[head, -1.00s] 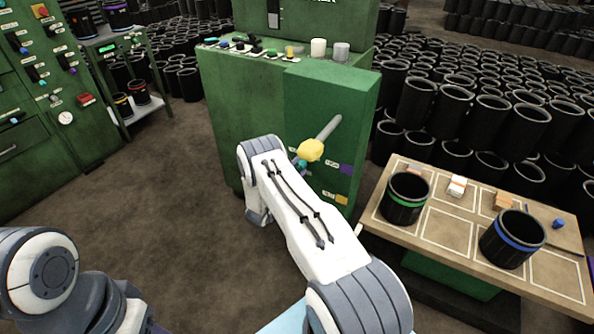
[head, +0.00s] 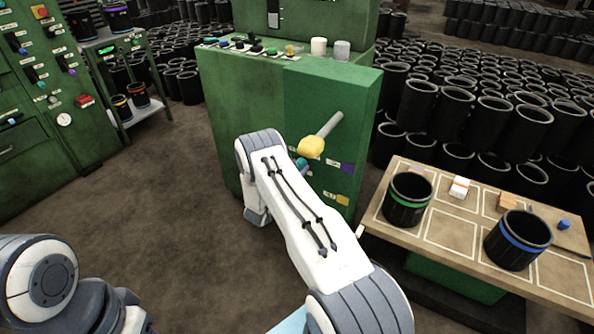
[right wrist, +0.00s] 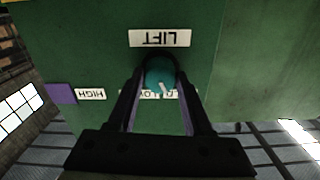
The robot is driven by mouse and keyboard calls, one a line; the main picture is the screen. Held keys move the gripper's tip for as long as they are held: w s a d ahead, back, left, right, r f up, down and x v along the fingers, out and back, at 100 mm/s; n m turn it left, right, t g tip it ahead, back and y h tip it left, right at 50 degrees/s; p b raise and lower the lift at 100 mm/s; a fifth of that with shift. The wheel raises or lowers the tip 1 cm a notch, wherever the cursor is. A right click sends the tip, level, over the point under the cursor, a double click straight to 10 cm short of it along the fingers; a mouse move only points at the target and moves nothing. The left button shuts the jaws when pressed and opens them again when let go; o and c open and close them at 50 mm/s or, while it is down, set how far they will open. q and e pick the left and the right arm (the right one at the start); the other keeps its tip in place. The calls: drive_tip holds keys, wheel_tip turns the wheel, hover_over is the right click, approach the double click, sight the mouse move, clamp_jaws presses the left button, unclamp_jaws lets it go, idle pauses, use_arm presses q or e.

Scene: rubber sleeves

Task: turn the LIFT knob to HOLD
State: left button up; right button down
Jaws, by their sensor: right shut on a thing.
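The teal LIFT knob (right wrist: 160,76) sits on the green machine panel, under an upside-down LIFT label (right wrist: 160,38) in the right wrist view. My right gripper (right wrist: 160,66) is shut on it, one finger on each side. A short white mark shows on the knob's lower part. A HIGH label (right wrist: 91,94) lies to its left, and another label behind the fingers is partly hidden. I cannot read HOLD anywhere. In the head view a bit of teal (head: 302,163) shows beside my right arm, which hides most of the gripper. My left gripper is out of view.
A lever with a yellow ball (head: 311,147) juts from the green machine (head: 330,110) close above my right gripper. A wooden table (head: 445,232) with two black sleeves (head: 407,203) (head: 517,243) stands to the right. The floor (head: 180,210) on the left is clear.

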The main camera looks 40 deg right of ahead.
drive_tip(key=shift+s+f+n, duration=0.1)
drive_tip(key=shift+f+n, duration=0.05)
drive_tip(key=shift+n, duration=0.55)
drive_tip(key=shift+c, duration=1.6)
unclamp_jaws()
drive_tip(key=v, duration=1)
drive_tip(key=shift+a, duration=0.25)
